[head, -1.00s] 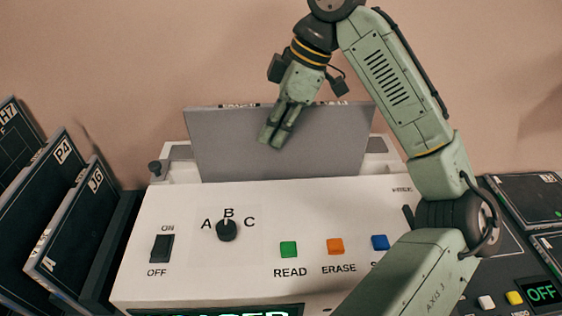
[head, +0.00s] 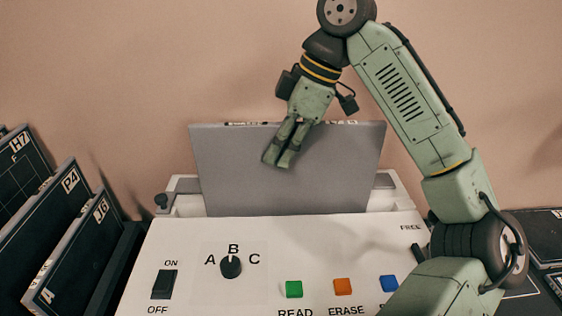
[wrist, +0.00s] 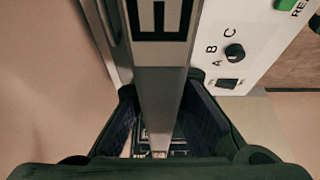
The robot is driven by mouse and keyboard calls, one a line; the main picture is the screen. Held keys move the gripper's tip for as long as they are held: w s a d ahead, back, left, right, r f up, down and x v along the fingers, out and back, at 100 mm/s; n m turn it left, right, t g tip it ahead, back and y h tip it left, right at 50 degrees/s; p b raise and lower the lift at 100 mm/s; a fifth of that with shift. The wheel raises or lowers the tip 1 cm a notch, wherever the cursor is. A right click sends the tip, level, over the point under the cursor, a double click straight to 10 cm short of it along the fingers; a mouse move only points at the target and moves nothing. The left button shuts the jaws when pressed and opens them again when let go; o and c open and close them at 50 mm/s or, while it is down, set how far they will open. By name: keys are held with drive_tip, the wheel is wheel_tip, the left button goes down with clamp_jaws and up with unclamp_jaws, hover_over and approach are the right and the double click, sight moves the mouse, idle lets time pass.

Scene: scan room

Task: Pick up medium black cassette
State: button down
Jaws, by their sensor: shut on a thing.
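A flat grey panel (head: 335,170), which looks like a large cassette, stands upright and slightly tilted in the back of the white machine (head: 200,235). Its lower edge is hidden behind the machine's front panel. Dark and light markings run along its top edge. My gripper (head: 278,156) is shut on this panel, with its fingers over the front face near the top middle. In the wrist view the panel's narrow grey edge (wrist: 158,85), with a black block letter, runs between my jaws. I cannot see a black face on it.
Black cassettes marked H7 (head: 22,170), P4 (head: 45,225) and J6 (head: 80,255) lean in a rack at the left. The machine's switch (head: 164,284), dial (head: 231,267) and coloured buttons face me.

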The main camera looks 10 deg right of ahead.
wheel_tip(320, 180, up, 15)
drive_tip(key=shift+f, duration=0.15)
idle(0.4)
